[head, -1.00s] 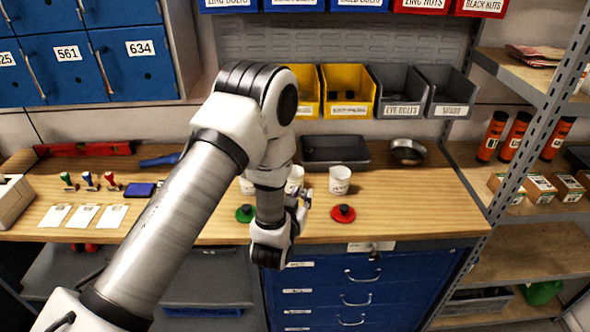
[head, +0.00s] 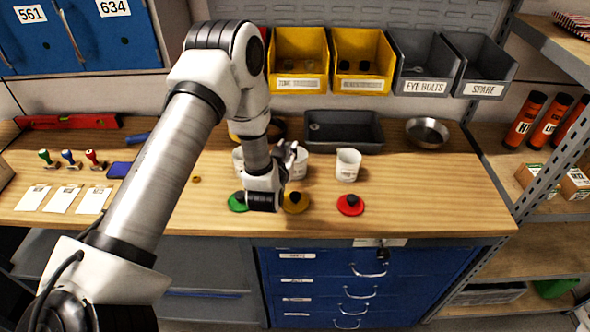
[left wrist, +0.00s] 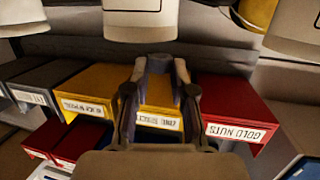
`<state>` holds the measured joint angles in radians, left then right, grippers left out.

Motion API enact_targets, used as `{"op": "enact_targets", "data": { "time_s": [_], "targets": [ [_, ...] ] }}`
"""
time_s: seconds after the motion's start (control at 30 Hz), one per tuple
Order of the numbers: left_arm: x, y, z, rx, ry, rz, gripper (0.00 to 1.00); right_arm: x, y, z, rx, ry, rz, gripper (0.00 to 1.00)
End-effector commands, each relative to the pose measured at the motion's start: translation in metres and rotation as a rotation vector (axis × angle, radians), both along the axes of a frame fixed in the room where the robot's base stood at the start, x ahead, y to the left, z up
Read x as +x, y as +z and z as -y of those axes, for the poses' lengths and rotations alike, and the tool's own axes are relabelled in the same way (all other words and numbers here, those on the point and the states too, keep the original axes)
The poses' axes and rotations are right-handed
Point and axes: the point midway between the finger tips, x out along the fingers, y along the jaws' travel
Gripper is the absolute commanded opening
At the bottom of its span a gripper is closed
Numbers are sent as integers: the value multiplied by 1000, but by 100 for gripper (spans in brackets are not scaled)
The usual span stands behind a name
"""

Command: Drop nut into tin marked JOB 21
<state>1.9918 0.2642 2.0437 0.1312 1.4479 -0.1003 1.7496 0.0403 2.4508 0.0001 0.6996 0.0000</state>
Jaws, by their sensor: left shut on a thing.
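Three white tins stand in a row on the bench: a left tin (head: 238,160), partly behind my arm, a middle tin (head: 299,168), partly behind my gripper, and a right tin (head: 348,165). I cannot read their markings. My left gripper (head: 288,156) is at the middle tin's near left side; I cannot tell if it touches. In the left wrist view its fingers (left wrist: 160,66) are close together and point toward the tins, the middle tin (left wrist: 140,20) straight ahead. The nut in its grip is hidden. A small brass ring, perhaps a nut (head: 196,179), lies on the bench.
Green (head: 238,202), yellow (head: 295,202) and red (head: 350,205) lids lie in front of the tins. Behind are a grey tray (head: 343,148) and a metal bowl (head: 427,132). Yellow bins (head: 360,82) hang above. The bench right of the tins is clear.

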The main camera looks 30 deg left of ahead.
Motion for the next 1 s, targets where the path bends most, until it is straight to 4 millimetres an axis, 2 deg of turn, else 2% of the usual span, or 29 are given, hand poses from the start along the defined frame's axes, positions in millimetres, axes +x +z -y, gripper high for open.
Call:
{"op": "enact_targets", "data": {
  "time_s": [0.03, 0.1, 0.33, 0.37, 0.43, 0.8, 0.87, 1.0],
  "targets": [
    [0, -10, 0, 0, 0, 1, 0, 1, -8, 0, 0, 0, 1, 40],
    [0, -13, 0, 0, 0, 1, 0, 1, -10, 0, 0, 0, 2, 40],
    [0, -13, 0, 0, 0, -1, 0, 1, -8, 0, 0, 0, 1, 40],
    [0, -13, 0, 0, 0, -1, 28, 1, -8, 0, 0, 0, 1, 40],
    [0, -13, 0, -1, 0, -1, 52, 1, -8, 0, 0, 0, 1, 40],
    [-3, -12, 1, -1, 0, 0, 53, 1, -8, 0, 0, 0, 2, 40],
    [-9, -11, 4, -2, -1, -1, 53, 1, -8, 0, 0, 0, 2, 40],
    [-37, -6, 14, -1, -1, -5, 53, 1, -8, 0, 0, 0, 2, 40]
  ]
}}
